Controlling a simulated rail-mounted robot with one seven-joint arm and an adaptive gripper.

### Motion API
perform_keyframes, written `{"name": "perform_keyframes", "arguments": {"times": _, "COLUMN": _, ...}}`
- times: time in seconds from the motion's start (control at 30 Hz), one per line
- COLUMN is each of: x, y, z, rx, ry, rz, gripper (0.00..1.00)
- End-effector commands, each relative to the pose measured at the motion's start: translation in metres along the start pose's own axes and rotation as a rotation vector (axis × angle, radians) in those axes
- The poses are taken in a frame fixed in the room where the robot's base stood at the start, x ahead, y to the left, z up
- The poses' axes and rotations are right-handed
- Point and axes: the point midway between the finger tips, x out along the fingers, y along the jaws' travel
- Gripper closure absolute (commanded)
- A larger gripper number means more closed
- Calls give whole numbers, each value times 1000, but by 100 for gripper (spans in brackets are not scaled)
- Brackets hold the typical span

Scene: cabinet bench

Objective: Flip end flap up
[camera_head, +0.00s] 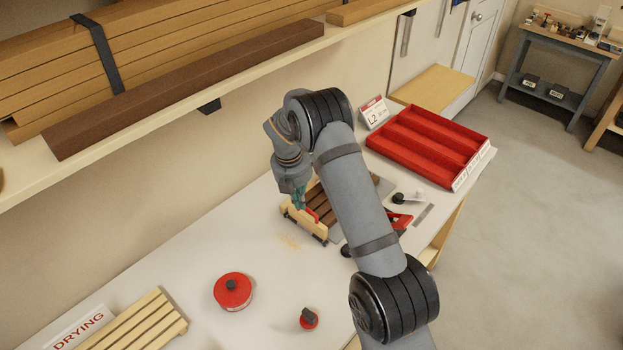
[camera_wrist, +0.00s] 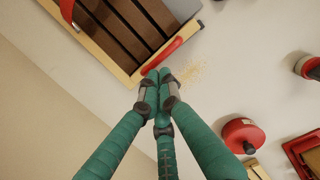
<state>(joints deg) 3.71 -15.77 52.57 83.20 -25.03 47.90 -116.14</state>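A wooden fixture holds dark brown slats (camera_wrist: 122,28) inside a pale wood frame (camera_wrist: 98,52); it lies on the white bench in the head view. Its near end has a pale wood end board (camera_head: 302,224), which looks like the end flap, with small dark fittings near its ends. A red bar (camera_wrist: 178,50) runs along one edge in the wrist view and shows beside my fingers in the head view (camera_head: 312,214). My gripper (camera_wrist: 158,73) has its teal fingertips together, close to the red bar's end. Nothing shows between them; I cannot tell whether they touch the bar.
A red round tin (camera_head: 233,291) and a small red-and-black knob (camera_head: 308,318) stand in front. A slatted rack (camera_head: 140,323) is at lower left. Red-handled clamps (camera_head: 398,221) and a red tray (camera_head: 428,145) lie right. A shelf with timber (camera_head: 190,90) overhangs behind.

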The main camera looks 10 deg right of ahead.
Motion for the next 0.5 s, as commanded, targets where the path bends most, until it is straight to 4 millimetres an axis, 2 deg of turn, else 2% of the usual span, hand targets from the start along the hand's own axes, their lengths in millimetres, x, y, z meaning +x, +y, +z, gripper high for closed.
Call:
{"name": "perform_keyframes", "arguments": {"times": 0.03, "x": -13, "y": 1, "z": -6, "rx": -5, "ry": 0, "rz": 1, "gripper": 100}}
{"name": "perform_keyframes", "arguments": {"times": 0.1, "x": -13, "y": 2, "z": 11, "rx": 7, "ry": -4, "rz": 6, "gripper": 100}}
{"name": "perform_keyframes", "arguments": {"times": 0.3, "x": -35, "y": 2, "z": 50, "rx": 5, "ry": -3, "rz": 5, "gripper": 100}}
{"name": "perform_keyframes", "arguments": {"times": 0.5, "x": -50, "y": 2, "z": 75, "rx": 1, "ry": -1, "rz": 2, "gripper": 100}}
